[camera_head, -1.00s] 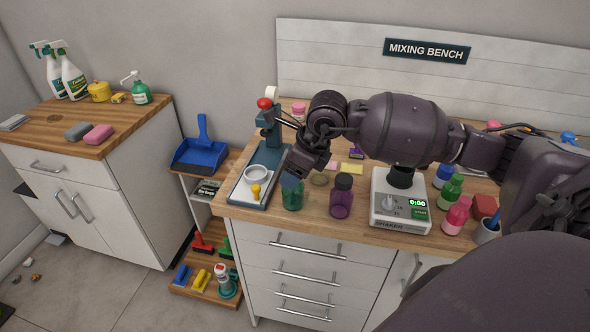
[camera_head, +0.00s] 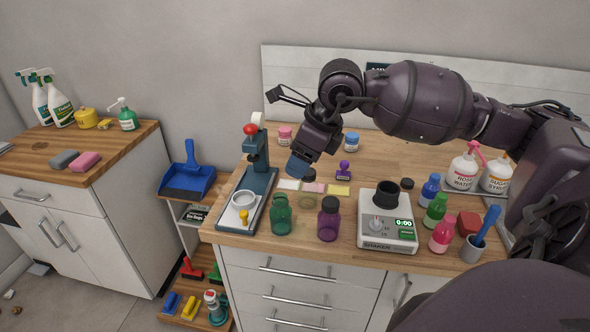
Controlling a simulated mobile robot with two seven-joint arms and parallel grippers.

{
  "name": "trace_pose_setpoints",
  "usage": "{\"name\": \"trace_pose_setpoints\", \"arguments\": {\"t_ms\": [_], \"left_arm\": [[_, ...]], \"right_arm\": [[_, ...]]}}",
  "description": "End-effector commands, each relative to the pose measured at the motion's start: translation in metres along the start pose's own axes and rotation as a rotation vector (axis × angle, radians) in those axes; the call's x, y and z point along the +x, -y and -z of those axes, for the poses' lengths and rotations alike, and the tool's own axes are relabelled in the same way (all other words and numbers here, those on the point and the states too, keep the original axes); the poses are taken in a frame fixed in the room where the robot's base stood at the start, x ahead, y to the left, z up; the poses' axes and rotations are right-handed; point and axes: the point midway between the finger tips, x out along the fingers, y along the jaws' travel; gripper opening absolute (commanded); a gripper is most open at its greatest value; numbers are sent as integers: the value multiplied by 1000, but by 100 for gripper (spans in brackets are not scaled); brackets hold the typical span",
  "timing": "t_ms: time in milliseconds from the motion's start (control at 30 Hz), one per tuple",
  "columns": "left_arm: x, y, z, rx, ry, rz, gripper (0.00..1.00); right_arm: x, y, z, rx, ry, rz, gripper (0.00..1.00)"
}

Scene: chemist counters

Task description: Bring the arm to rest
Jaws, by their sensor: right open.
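My right arm reaches in from the right above the mixing bench (camera_head: 440,258). My right gripper (camera_head: 297,166) points down and left, above the bench behind the green bottle (camera_head: 282,214). It is open and nothing shows between its fingers, though the far finger is hard to make out. It looks apart from the bench top and the bottles. My left gripper is not in view.
Small coloured bottles (camera_head: 436,209) and a mortar with a blue pestle (camera_head: 482,240) stand at the right. A blue dustpan (camera_head: 188,178) is left of the bench.

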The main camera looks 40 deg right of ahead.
Motion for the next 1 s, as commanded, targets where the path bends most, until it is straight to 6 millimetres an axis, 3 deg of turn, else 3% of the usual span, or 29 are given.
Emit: {"name": "trace_pose_setpoints", "arguments": {"t_ms": [767,900,1000], "left_arm": [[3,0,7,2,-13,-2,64],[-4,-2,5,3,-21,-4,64],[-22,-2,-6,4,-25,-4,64]], "right_arm": [[-5,0,1,0,-2,-1,59],[-8,-6,10,1,-4,-3,59],[-15,-18,27,0,-3,-2,59]]}}
